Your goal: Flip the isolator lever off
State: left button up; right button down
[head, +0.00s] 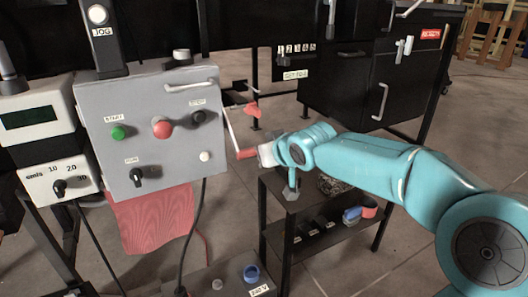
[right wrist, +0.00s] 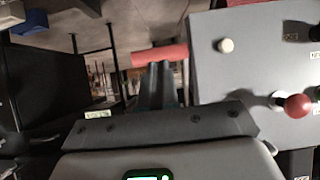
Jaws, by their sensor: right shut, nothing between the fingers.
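The grey control box (head: 160,130) carries a lever on its right side, a thin pale arm with a red grip (head: 246,154) at its lower end. I take this to be the isolator lever; its red grip also shows in the right wrist view (right wrist: 160,55), lying crosswise. My right gripper (head: 262,155) is at the right end of the grip. In the right wrist view its dark fingers (right wrist: 157,68) are together and empty, their tips at the grip's lower edge. I cannot tell whether they touch it. My left gripper is not in view.
The box front has a green button (head: 118,133), a red mushroom button (head: 161,128) and a black selector knob (head: 137,176). A dark shelf cart (head: 330,238) stands below my right arm. A red part (head: 251,109) shows behind the lever. Black cabinets (head: 370,75) stand behind.

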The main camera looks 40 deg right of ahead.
jog(key=s+a, duration=0.2)
jog(key=s, duration=0.6)
jog(key=shift+s+p, duration=0.3)
jog(key=shift+p, duration=0.1)
jog(key=shift+f, duration=0.1)
